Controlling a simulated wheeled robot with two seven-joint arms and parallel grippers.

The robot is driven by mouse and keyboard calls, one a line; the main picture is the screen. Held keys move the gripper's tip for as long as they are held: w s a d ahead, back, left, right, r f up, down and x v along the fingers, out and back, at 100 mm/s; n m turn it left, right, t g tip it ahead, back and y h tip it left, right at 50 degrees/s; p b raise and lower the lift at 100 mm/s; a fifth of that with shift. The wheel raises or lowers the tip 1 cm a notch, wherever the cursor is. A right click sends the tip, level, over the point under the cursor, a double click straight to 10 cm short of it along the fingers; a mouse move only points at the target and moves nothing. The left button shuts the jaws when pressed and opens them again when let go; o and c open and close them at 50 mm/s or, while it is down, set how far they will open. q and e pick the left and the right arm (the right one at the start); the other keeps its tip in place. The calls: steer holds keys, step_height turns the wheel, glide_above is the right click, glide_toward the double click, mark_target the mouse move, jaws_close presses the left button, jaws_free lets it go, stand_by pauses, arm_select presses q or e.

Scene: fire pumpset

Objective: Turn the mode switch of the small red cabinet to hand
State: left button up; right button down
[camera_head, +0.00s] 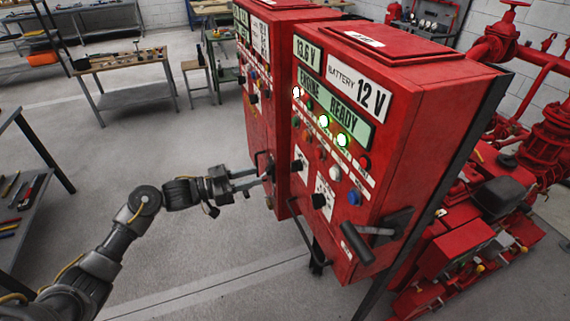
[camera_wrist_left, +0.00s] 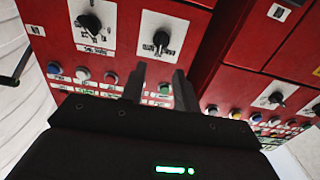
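I cannot tell which is the small one. The nearer cabinet has two black rotary switches, one upper left (camera_head: 297,165) and one lower right (camera_head: 318,200). In the left wrist view, two black switches (camera_wrist_left: 88,22) (camera_wrist_left: 160,42) sit on white plates, and another switch (camera_wrist_left: 276,98) is on the neighbouring cabinet. My left gripper (camera_head: 260,180) is open and empty, its fingers apart, pointing at the panels. Switch lettering is unreadable.
A black lever handle (camera_head: 358,240) sticks out of the nearer cabinet's lower front. Lit lamps and coloured buttons line the panels. Red pumps and pipes (camera_head: 545,150) stand at right. A workbench (camera_head: 120,62) is behind, a tool table at left. The floor between is clear.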

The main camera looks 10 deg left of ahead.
mark_target(296, 166)
arm_select(q)
steer(key=p+x, duration=0.3)
steer(key=x, duration=0.7)
steer(key=shift+w+d, duration=0.3)
steer(key=c, duration=0.7)
steer(key=shift+a+f, duration=0.1)
steer(key=shift+a, duration=0.05)
jaws_close()
